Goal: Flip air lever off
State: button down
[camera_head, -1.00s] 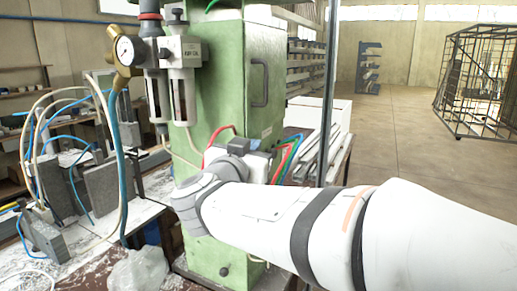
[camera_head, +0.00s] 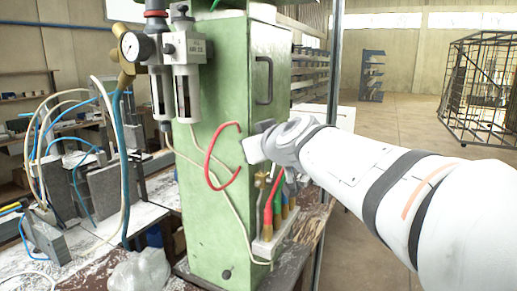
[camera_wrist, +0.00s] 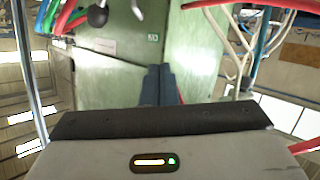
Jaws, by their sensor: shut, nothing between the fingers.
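A small dark round knob (camera_wrist: 97,16), which looks like the end of the air lever, shows near the top edge of the wrist view, against the green machine column. Its position, on or off, cannot be told. My gripper (camera_wrist: 158,70) has its two dark fingers together and empty in front of the green column, below and to the right of the knob and apart from it in the picture. In the head view my gripper's end is beside the column's right side, and the fingertips are not clear there. The lever cannot be made out in the head view.
The green column (camera_head: 215,120) carries a pressure gauge (camera_head: 130,46) and air filter units. Red hose (camera_head: 209,160) loops across its front. A valve block (camera_head: 265,246) with coloured hoses stands at its lower right. Open floor (camera_head: 410,120) lies behind to the right.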

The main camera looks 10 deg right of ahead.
jog(key=s+d+r+n+g+y+b, duration=0.1)
jog(key=s+d+r+n+g+b, duration=0.1)
jog(key=d+n, duration=0.2)
jog(key=s+d+r+n+g+y+b, duration=0.1)
jog(key=s+d+r+n+g, duration=0.1)
jog(key=d+n, duration=0.3)
jog(key=shift+s+d+r+n+y+b, duration=0.2)
jog(key=shift+d+r+n+y+b, duration=0.15)
jog(key=shift+d+r, duration=0.45)
jog(key=shift+f, duration=0.1)
jog(key=p, duration=0.4)
send_over(274, 167)
jog(key=s+d, duration=0.1)
jog(key=d, duration=0.1)
jog(key=shift+f, duration=4)
jog(key=shift+a, duration=0.1)
jog(key=shift+a, duration=0.1)
